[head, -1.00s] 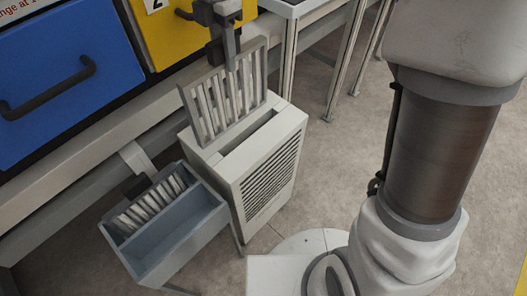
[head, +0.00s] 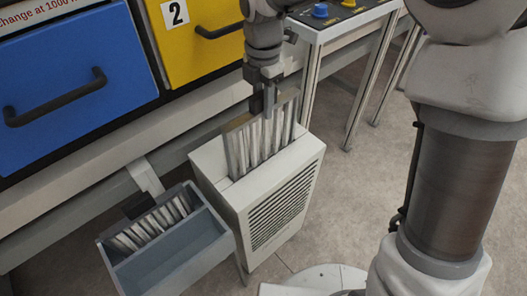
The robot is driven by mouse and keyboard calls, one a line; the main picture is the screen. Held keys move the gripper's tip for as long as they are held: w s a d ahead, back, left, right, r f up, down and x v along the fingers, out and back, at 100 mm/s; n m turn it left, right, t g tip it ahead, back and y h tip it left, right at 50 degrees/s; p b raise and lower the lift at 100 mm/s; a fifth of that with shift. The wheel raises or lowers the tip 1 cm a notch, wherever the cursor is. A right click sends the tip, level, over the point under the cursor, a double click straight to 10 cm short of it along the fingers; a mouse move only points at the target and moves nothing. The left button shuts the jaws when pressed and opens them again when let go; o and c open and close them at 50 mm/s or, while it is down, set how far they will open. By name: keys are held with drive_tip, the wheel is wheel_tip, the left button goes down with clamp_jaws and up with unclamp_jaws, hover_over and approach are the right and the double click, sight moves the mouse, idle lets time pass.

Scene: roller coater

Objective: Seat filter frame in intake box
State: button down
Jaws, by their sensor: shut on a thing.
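The filter frame (head: 259,146), grey with pale pleats, stands upright in the top slot of the white intake box (head: 277,203). Its lower part is hidden inside the box and its upper part sticks out above the top. My gripper (head: 264,101) is shut on the frame's top edge from above. Whether the frame touches the bottom of the slot is hidden.
A grey-blue bin (head: 174,256) with more pleated filters (head: 150,225) in one compartment stands left of the box; its other compartment looks empty. Blue (head: 71,83) and yellow (head: 195,37) drawers are behind. A metal-legged table (head: 346,22) stands at the back right.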

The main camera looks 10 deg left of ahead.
sight(263, 148)
wheel_tip(263, 148, down, 15)
drive_tip(key=b, duration=0.3)
drive_tip(key=shift+f, duration=0.1)
drive_tip(key=shift+f, duration=0.15)
drive_tip(key=c, duration=0.7)
unclamp_jaws()
wheel_tip(263, 148, up, 12)
drive_tip(key=p, duration=0.2)
drive_tip(key=shift+r+p, duration=0.2)
drive_tip(key=shift+p, duration=0.15)
